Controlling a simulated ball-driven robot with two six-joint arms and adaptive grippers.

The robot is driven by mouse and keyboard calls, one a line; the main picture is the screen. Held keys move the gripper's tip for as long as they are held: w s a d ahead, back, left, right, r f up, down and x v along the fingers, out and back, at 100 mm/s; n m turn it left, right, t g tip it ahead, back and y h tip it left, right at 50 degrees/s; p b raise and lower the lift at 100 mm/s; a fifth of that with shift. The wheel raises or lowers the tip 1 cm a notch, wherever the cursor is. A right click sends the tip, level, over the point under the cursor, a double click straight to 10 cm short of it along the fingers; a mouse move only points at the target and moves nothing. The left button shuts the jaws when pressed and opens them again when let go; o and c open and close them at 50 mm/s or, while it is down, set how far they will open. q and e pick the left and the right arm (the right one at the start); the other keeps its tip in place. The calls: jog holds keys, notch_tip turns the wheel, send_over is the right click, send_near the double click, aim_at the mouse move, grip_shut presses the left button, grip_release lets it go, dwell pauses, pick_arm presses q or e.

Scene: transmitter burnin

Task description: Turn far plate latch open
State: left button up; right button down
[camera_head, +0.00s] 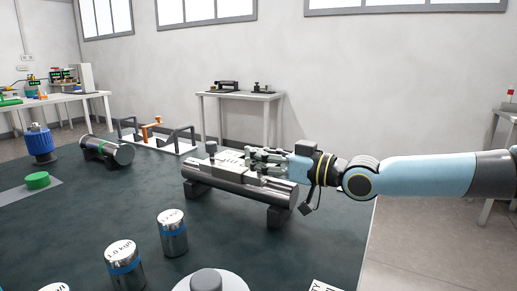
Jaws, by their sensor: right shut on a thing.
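A grey metal cylinder (230,187) lies across two dark cradle blocks on the dark table. A flat plate (230,159) with a pale label sits on top of it, and a dark upright knob (211,147) stands near its left end. My right gripper (252,156) reaches in from the right, low over the plate. Its fingers are closed around a small part at the plate, and they hide most of that part. I cannot make out the latch's shape or its turn angle. My left gripper is not in view.
Metal weights (172,235) stand at the front, with a round pale base (208,283) beside them. A smaller cylinder (106,151), a white rack with an orange handle (152,132), a blue canister (40,144) and a green button (37,180) are at the left.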

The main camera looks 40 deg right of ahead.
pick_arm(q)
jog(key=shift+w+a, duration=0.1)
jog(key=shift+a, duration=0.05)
pick_arm(e)
jog(key=shift+f, duration=0.1)
jog(key=c, duration=1.1)
grip_release()
jog(key=shift+s+d, duration=0.1)
jog(key=shift+s, duration=0.05)
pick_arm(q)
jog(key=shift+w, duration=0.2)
pick_arm(e)
jog(key=shift+o, duration=0.2)
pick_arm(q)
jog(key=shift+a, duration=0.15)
